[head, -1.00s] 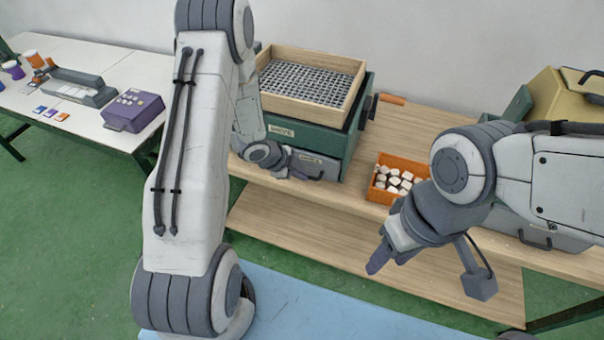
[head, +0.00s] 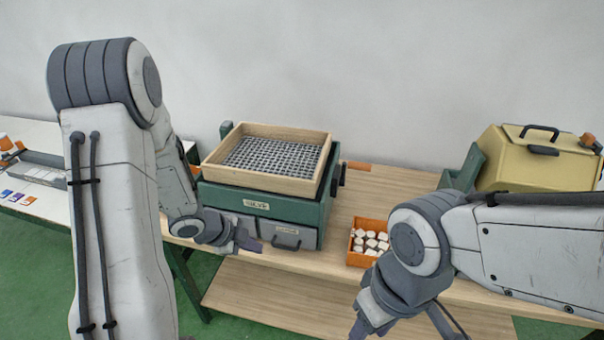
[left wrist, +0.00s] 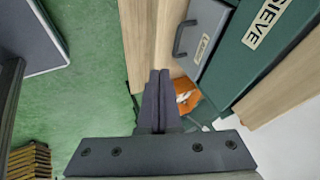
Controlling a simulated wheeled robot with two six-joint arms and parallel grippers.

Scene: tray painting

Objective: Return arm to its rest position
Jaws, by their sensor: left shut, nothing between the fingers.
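My left gripper (head: 250,243) is in front of the green sieve box, near the grey drawer on its front. In the left wrist view its two fingers (left wrist: 160,85) lie together, shut and empty. My right arm comes in from the right, and its gripper (head: 362,330) points down in front of the bench at the bottom of the head view. The right fingertips are cut off or too unclear to tell open from shut.
A wooden-framed sieve tray (head: 215,166) rests on the green box (head: 312,212) with a grey drawer (head: 285,232). An orange crate (head: 357,260) of white pieces stands on the wooden bench (head: 390,185). A yellow case (head: 510,170) is at the right. Green floor (head: 245,325) shows below.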

